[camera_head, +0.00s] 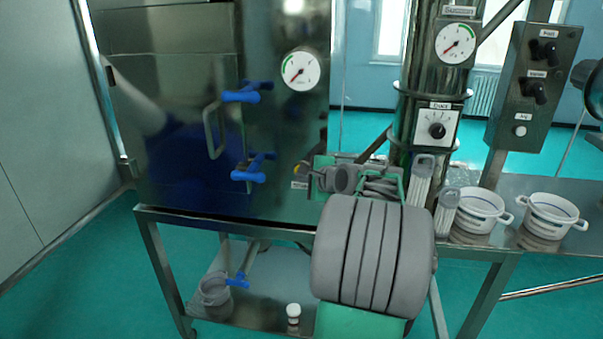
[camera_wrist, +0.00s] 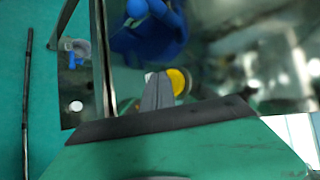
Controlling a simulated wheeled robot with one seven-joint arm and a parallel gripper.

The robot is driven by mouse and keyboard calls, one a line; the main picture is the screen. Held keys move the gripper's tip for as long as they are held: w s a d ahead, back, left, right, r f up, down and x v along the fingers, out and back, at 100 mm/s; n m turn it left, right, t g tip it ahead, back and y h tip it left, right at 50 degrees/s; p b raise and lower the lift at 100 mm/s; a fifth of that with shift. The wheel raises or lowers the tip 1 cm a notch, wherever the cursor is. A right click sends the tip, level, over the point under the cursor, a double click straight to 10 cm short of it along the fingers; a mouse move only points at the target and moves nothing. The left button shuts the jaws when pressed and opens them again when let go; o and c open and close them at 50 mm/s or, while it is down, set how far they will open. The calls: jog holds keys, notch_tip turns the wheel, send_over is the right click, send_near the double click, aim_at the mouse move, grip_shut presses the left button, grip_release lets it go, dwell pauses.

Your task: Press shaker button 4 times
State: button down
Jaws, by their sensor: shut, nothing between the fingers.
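A round yellow button (camera_head: 298,169) shows on the front of the steel cabinet, just left of my gripper (camera_head: 307,174), with a small label (camera_head: 300,185) below it. It also shows in the wrist view (camera_wrist: 179,82), where the shut, empty grey fingers (camera_wrist: 158,80) overlap its left side. The fingertips are at or very close to the button. I cannot tell whether they touch it or whether it is pushed in. My arm and wrist hide part of the cabinet and bench to the right of the button.
Blue valve handles (camera_head: 247,168) stick out of the cabinet left of my gripper. White pots (camera_head: 550,225) and cylinders (camera_head: 421,180) stand on the bench at right. A control box (camera_head: 535,85) with knobs and a white button is above them. A cup (camera_head: 214,290) sits on the lower shelf.

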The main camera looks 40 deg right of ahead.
jog(key=shift+w+d+p, duration=0.5)
jog(key=shift+d, duration=0.2)
dwell(0.9)
jog(key=shift+s+a, duration=0.1)
jog(key=shift+a, duration=0.05)
jog(key=shift+s+a+b, duration=0.3)
jog(key=shift+s+a, duration=0.35)
jog(key=shift+a, duration=0.15)
jog(key=s+a, duration=0.1)
jog(key=a, duration=0.1)
jog(key=s+a, duration=0.2)
jog(key=shift+b, duration=0.4)
dwell(0.5)
